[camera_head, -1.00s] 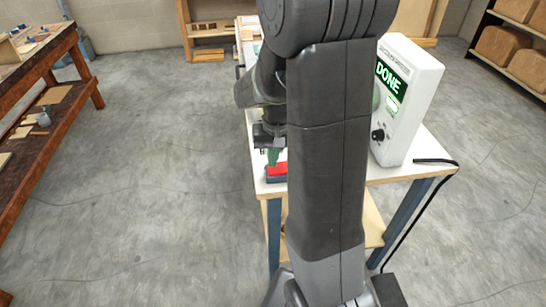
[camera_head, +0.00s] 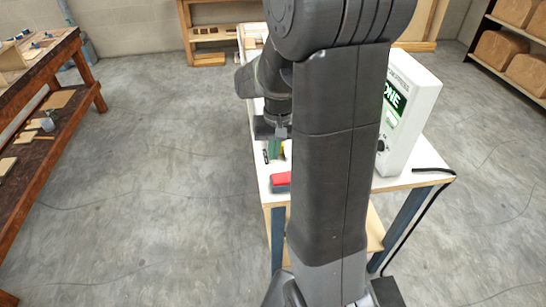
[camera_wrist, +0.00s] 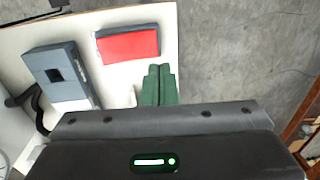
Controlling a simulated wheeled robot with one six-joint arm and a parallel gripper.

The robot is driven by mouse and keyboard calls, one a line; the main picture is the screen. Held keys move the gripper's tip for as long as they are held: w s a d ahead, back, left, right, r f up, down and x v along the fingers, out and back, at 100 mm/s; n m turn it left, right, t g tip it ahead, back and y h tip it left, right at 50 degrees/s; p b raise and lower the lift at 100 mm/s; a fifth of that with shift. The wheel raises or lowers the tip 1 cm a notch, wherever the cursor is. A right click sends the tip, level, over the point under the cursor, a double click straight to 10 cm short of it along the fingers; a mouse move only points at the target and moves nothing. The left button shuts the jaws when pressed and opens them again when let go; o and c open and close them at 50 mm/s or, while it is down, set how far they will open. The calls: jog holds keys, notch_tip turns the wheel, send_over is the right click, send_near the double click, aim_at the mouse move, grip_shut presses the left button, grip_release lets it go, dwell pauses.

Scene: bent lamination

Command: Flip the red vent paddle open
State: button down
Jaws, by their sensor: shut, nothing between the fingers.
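In the head view my gripper (camera_head: 274,150) is beyond the paddle.
A white device (camera_head: 412,110) with a green screen stands on the white table (camera_head: 400,182) to the right, partly hidden by my arm. A black cable (camera_head: 433,170) lies at the table's right edge. A wooden workbench (camera_head: 45,90) stands at the left, with clear floor between.

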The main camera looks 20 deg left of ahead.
notch_tip(320, 180, up, 8)
jog(key=shift+s+a, duration=0.25)
jog(key=shift+a, duration=0.1)
jog(key=shift+f, duration=0.1)
jog(key=b, duration=0.3)
send_over(278, 177)
notch_tip(278, 177, down, 12)
jog(key=shift+r, duration=0.1)
jog(key=shift+w+d+r+y+b, duration=0.1)
jog(key=shift+d+r+y+b, duration=0.3)
jog(key=shift+r+b, duration=0.4)
jog(key=shift+r, duration=0.95)
